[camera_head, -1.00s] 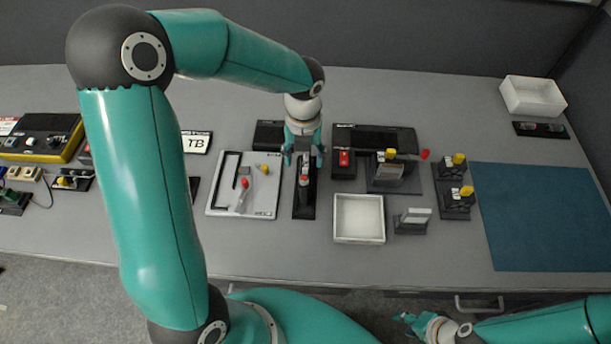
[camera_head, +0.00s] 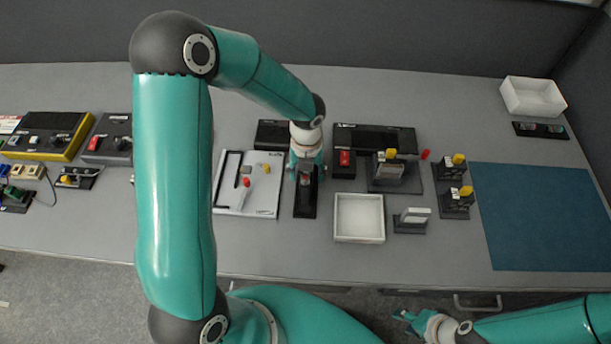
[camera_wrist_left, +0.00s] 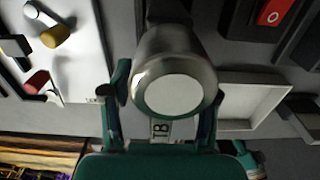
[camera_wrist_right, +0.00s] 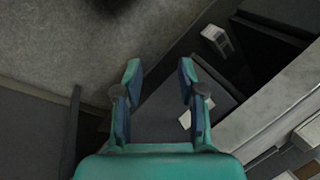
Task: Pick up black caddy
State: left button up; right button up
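I cannot tell for sure which dark piece is the black caddy. A narrow black holder (camera_head: 305,206) lies on the grey table beside the white board, partly hidden by my left gripper. My left gripper (camera_head: 307,171) is just over its far part, fingers apart. In the left wrist view a silver cylinder with a pale round end (camera_wrist_left: 175,85) sits between the fingers of the left gripper (camera_wrist_left: 163,118); contact is unclear. My right gripper (camera_wrist_right: 158,85) is open and empty, off the table's front edge in the head view (camera_head: 405,318).
A white board (camera_head: 262,200) with small coloured pieces lies left of the holder. A white open box (camera_head: 360,218) is to its right, with a black stand (camera_head: 410,221) beside it. Black stands with yellow tops (camera_head: 455,200) are farther right. A blue mat (camera_head: 545,215) is clear.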

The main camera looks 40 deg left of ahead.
pick_arm(q)
grip_shut()
jog(key=shift+r, duration=0.15)
